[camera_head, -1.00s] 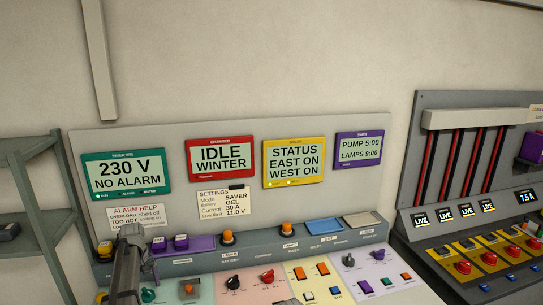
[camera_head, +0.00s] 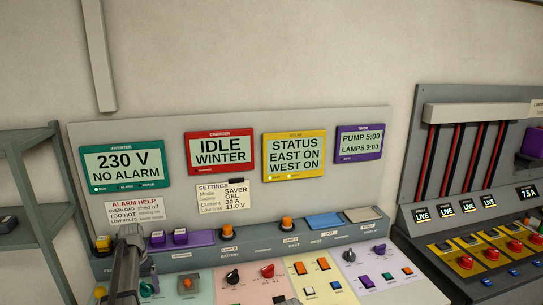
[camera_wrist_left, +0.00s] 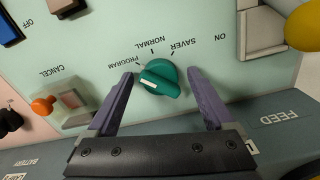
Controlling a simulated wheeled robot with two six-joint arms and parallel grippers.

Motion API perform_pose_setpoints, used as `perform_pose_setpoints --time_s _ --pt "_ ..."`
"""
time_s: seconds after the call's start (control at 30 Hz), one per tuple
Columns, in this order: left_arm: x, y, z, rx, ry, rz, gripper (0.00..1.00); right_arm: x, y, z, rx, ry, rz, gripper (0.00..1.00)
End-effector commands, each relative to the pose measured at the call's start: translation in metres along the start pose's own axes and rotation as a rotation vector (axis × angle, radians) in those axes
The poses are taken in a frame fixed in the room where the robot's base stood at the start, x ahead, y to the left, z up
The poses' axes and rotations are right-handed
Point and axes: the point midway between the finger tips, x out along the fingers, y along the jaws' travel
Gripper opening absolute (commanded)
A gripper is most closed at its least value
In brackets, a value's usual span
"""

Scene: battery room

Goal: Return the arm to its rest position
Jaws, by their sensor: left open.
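My left gripper (camera_wrist_left: 160,78) shows in the left wrist view, open, with its two purple-grey fingers apart on either side of a green rotary knob (camera_wrist_left: 158,84). I see gaps between the fingers and the knob. The knob's white mark points toward the PROGRAM side of its labels, which also read NORMAL and SAVER. In the head view my left arm (camera_head: 126,268) comes down at the lower left over the mint part of the console; its fingertips are hidden there. The green knob (camera_head: 146,289) shows just right of it. My right gripper is not in view.
The sloped console has several knobs and switches close together, such as an orange button (camera_wrist_left: 43,105) by the CANCEL label. An upright board (camera_head: 300,210) with displays stands behind. A grey shelf (camera_head: 30,190) is at left and a breaker panel (camera_head: 470,235) at right.

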Motion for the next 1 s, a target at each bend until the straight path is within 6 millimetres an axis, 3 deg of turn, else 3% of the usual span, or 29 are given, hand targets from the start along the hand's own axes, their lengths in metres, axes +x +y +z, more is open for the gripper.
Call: perform_pose_setpoints --time_s 0.03,0.3,1.0 --pt "-0.014 0.000 0.000 -0.002 0.000 0.000 0.86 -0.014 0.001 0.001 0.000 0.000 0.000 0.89" --pt "-0.037 0.000 0.000 -0.006 0.000 0.000 0.86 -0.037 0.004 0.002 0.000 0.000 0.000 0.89" --pt "-0.043 0.002 0.002 -0.007 -0.002 -0.002 0.86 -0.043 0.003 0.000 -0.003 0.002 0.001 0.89"
